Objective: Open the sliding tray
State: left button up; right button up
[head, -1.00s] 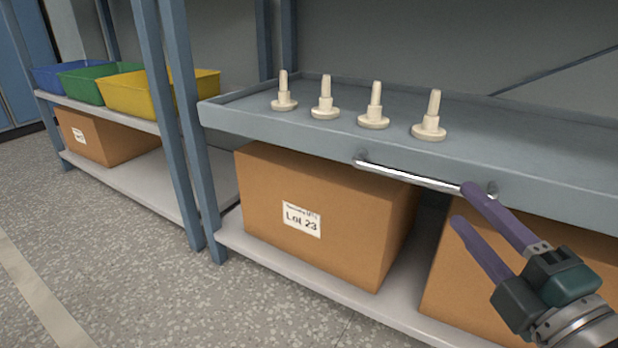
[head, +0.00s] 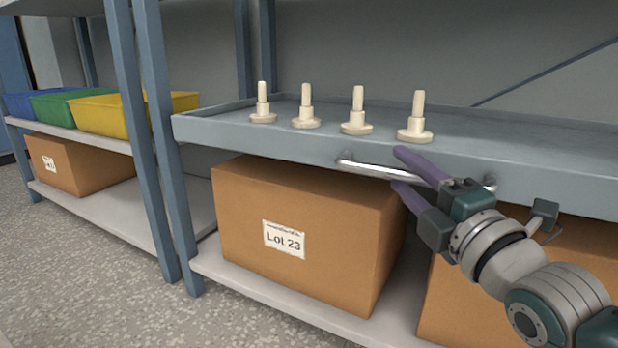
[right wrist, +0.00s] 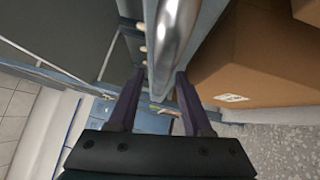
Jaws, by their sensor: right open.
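The sliding tray (head: 250,130) is a grey-blue shelf tray with a raised rim, carrying several cream bobbins (head: 357,112) in a row. A shiny metal bar handle (head: 362,169) is fixed to its front face; it also shows in the right wrist view (right wrist: 172,45). My right gripper (head: 398,168) is open at the handle. In the head view one purple finger is above the bar and the other below it. In the right wrist view the bar runs between the fingers (right wrist: 157,82). I cannot tell whether either finger touches it. My left gripper is not in view.
A cardboard box labelled Lot 23 (head: 300,225) sits on the lower shelf under the tray, with another box (head: 465,300) to its right. Blue, green and yellow bins (head: 105,115) stand on the left rack. Upright posts (head: 165,150) stand at the tray's left end. Floor in front is clear.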

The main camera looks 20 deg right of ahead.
grip_shut()
dwell(0.3)
dwell(1.1)
